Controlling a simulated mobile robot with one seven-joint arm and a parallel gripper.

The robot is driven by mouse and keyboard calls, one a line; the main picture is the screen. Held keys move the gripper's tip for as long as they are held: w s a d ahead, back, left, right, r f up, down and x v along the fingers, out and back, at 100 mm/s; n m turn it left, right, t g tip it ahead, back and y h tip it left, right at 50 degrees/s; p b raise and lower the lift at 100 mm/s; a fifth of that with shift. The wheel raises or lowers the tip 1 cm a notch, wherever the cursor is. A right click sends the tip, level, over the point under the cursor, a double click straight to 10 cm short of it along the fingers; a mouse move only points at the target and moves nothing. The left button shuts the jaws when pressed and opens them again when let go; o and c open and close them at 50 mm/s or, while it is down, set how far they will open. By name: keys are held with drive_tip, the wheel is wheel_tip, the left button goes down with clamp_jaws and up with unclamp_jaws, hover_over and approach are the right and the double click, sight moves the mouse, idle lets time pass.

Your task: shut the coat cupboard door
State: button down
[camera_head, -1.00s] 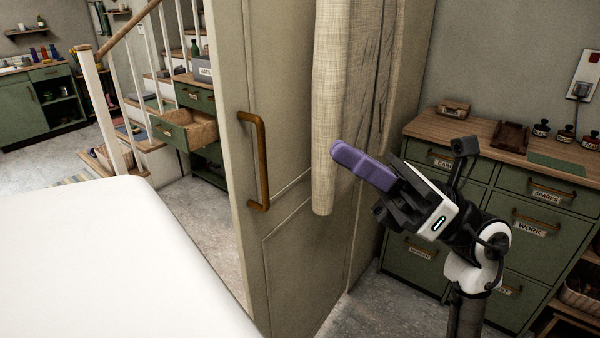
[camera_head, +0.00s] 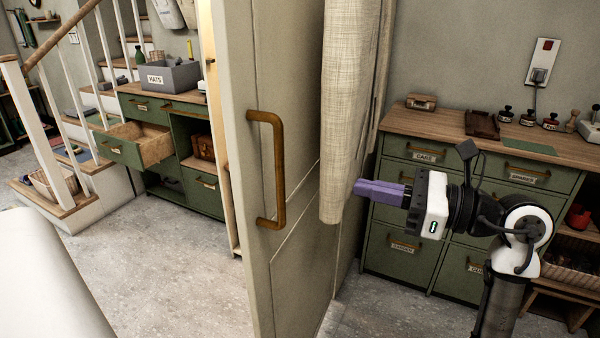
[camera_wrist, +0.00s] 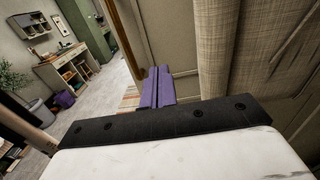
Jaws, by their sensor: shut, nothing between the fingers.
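The coat cupboard door (camera_head: 290,265) is a tall sage-beige panel standing open, its near edge turned toward me. Its brown bar handle (camera_head: 278,170) is upright near that edge. A pale woven cloth (camera_head: 345,110) hangs to the right of the handle and hides part of the panel. My gripper (camera_head: 358,188) is right of the door, its purple fingers together and empty, pointing left at the cloth's lower part. In the wrist view the fingers (camera_wrist: 155,86) point past the cloth (camera_wrist: 215,45); I cannot tell whether they touch anything.
A green drawer unit (camera_head: 405,230) with a wooden top stands behind my arm on the right. On the left are the stairs (camera_head: 70,195) and a green cabinet (camera_head: 190,165) with an open drawer (camera_head: 150,145). The grey floor (camera_head: 175,265) left of the door is clear.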

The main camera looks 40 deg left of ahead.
sight(273, 169)
drive_tip(key=p+x, duration=0.3)
drive_tip(key=x, duration=1)
drive_tip(key=shift+s+a, duration=0.2)
drive_tip(key=shift+a, duration=0.15)
